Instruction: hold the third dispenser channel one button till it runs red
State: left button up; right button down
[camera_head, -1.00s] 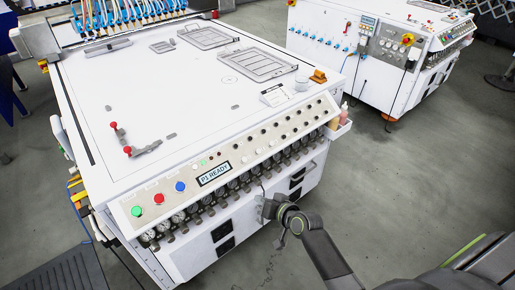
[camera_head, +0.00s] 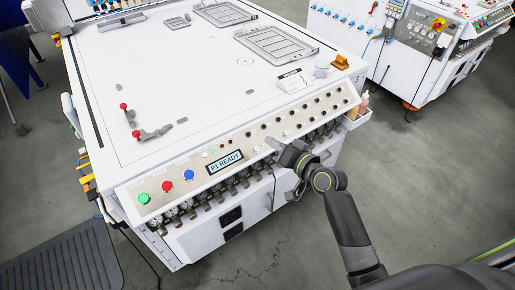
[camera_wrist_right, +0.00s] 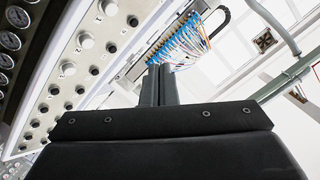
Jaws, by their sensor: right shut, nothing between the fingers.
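The sloped control panel (camera_head: 290,117) runs along the front of the white machine, with rows of small pale and dark buttons or knobs. In the wrist view its pale round knobs (camera_wrist_right: 86,40) carry numbers, with smaller dark ones beside them. I cannot tell which one is the third dispenser's channel one button. My right gripper (camera_head: 272,143) is shut and empty at the panel's front, and hides a small part of it. In the wrist view its closed fingers (camera_wrist_right: 159,84) point past the panel; contact with a button cannot be made out. My left gripper is out of view.
A display (camera_head: 225,162) reads "P1 READY", beside green (camera_head: 144,198), red (camera_head: 166,188) and blue (camera_head: 189,175) buttons. Several gauges (camera_head: 188,204) line the panel's lower edge. Small bottles (camera_head: 359,104) stand at its right end. A second white machine (camera_head: 400,50) stands behind.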

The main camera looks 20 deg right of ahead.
aim_at(256, 149)
jog(key=shift+w+a+f+b, duration=0.3)
jog(key=shift+w+f+b, duration=0.45)
jog(key=shift+f+b, duration=0.4)
jog(key=shift+w+a+f+b, duration=0.25)
jog(key=shift+w+f+b, duration=0.55)
jog(key=shift+f+b, duration=0.35)
jog(key=shift+w+a+f+b, duration=0.3)
jog(key=shift+w+f+b, duration=0.45)
jog(key=shift+f+b, duration=0.4)
jog(key=shift+f, duration=0.1)
jog(key=shift+w+a+f, duration=0.1)
jog(key=shift+w+f, duration=0.15)
jog(key=shift+f, duration=0.05)
